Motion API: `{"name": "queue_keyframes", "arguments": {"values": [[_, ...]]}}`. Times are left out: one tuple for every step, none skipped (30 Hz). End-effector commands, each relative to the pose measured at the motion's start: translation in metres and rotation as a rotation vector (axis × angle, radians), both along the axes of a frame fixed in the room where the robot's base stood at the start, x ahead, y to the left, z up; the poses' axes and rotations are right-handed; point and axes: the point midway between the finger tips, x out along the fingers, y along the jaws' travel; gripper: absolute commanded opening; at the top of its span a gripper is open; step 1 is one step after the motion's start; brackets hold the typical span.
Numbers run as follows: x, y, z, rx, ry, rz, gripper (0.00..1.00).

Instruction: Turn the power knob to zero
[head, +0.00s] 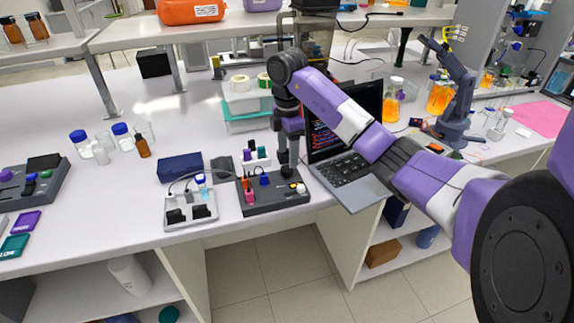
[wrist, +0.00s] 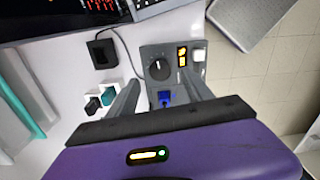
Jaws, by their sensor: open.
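The power knob (wrist: 159,69) is round and black with a short white mark, in the wrist view. It sits on a dark grey power unit (wrist: 172,50), beside a small yellow-lit display (wrist: 182,57) and a white button (wrist: 198,55). My gripper (wrist: 163,84) is open and empty, one finger to each side, with the knob near the gap between the fingertips. I cannot tell the height of the fingertips above the knob. In the head view my gripper (head: 289,170) points down over the power unit (head: 272,204), and the knob is hidden behind it.
A blue plug (wrist: 165,98) stands on the unit between my fingers. The open laptop (head: 353,172) is close on the right of my gripper. A small rack with coloured caps (head: 256,158) stands behind the unit, and a grey tray (head: 190,210) is on its left.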

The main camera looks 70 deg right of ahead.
Motion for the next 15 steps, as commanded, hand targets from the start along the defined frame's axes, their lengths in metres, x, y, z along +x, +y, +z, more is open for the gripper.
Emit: {"name": "queue_keyframes", "arguments": {"values": [[0.0, 0.001, -0.008, 0.004, 0.0, -0.001, 0.59], [0.0, 0.001, -0.013, 0.003, 0.001, -0.001, 0.59], [0.0, 0.001, -0.019, 0.003, 0.0, 0.0, 0.59], [0.0, 0.001, -0.023, 0.004, -0.001, 0.0, 0.59], [0.0, 0.001, -0.028, 0.004, 0.0, 0.001, 0.59], [0.0, 0.001, -0.033, 0.004, -0.001, 0.001, 0.59], [0.0, 0.001, -0.036, 0.003, -0.001, 0.001, 0.59], [0.0, 0.001, -0.039, 0.002, -0.002, 0.001, 0.59], [0.0, 0.001, -0.042, 0.002, -0.002, 0.002, 0.59], [0.0, 0.001, -0.045, 0.002, -0.002, 0.002, 0.59], [0.001, 0.001, -0.046, 0.002, -0.002, 0.002, 0.59], [0.001, 0.001, -0.048, 0.002, -0.003, 0.003, 0.59], [0.001, 0.001, -0.049, 0.002, -0.003, 0.003, 0.59], [0.001, 0.001, -0.05, 0.002, -0.003, 0.003, 0.59], [0.001, 0.001, -0.051, 0.002, -0.003, 0.003, 0.59]]}}
